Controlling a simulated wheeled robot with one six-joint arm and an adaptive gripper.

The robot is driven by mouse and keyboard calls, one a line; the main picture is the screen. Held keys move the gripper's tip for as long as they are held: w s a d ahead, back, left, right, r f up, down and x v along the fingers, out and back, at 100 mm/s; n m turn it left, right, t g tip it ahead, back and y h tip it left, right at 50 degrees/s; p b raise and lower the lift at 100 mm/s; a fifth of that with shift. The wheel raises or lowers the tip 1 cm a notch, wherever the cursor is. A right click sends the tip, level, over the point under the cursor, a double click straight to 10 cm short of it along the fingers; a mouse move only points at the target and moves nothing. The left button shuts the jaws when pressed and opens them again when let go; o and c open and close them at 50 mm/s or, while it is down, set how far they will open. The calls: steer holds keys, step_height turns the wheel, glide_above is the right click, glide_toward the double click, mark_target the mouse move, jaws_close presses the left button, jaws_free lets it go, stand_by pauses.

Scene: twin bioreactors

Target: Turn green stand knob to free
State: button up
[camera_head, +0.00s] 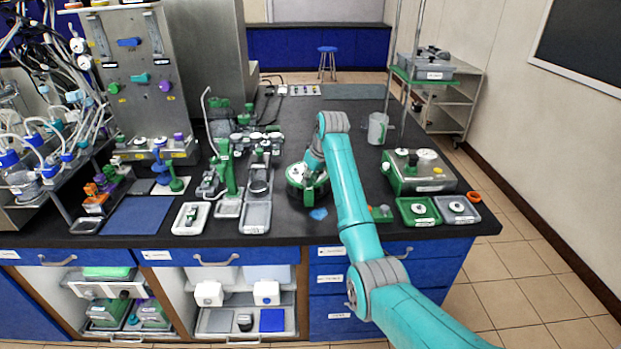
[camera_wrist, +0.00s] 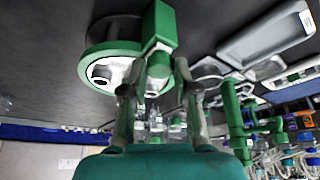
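In the head view, a tall green stand (camera_head: 228,172) rises from a pale base left of the bench's middle. A second, shorter green stand (camera_head: 175,179) is farther left. A green upright with side arms (camera_wrist: 234,115) shows at the right in the wrist view. My gripper (camera_wrist: 158,84) points at a green knob-like part (camera_wrist: 159,66) below a green block, with one finger on each side. Whether the fingers touch it is unclear. The block adjoins a round green-and-white unit (camera_wrist: 105,70); a round green unit (camera_head: 298,178) also shows by my arm's end in the head view.
Grey trays (camera_head: 256,216) and a white tray (camera_head: 190,218) lie on the dark bench near the front edge. A green-and-steel device (camera_head: 425,172) stands right, with a green tray (camera_head: 418,211) before it.

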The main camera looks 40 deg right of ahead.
jaws_close()
steer(key=m, duration=0.1)
steer(key=m+h, duration=0.1)
steer(key=m, duration=0.2)
steer(key=shift+a+h, duration=0.25)
steer(key=shift+h, duration=0.05)
steer(key=m+h, duration=0.1)
steer(key=m, duration=0.1)
steer(key=m+g, duration=0.1)
steer(key=m, duration=0.2)
steer(key=shift+w+a+h, duration=0.15)
steer(key=shift+w+h, duration=0.05)
steer(key=shift+h, duration=0.2)
steer(key=m+g, duration=0.1)
steer(key=m, duration=0.1)
steer(key=m+g, duration=0.1)
steer(key=m, duration=0.2)
steer(key=shift+w+h, duration=0.1)
steer(key=shift+h, duration=0.3)
steer(key=shift+w+a+m+g, duration=0.15)
steer(key=shift+m+g, duration=0.55)
steer(key=shift+m, duration=1.3)
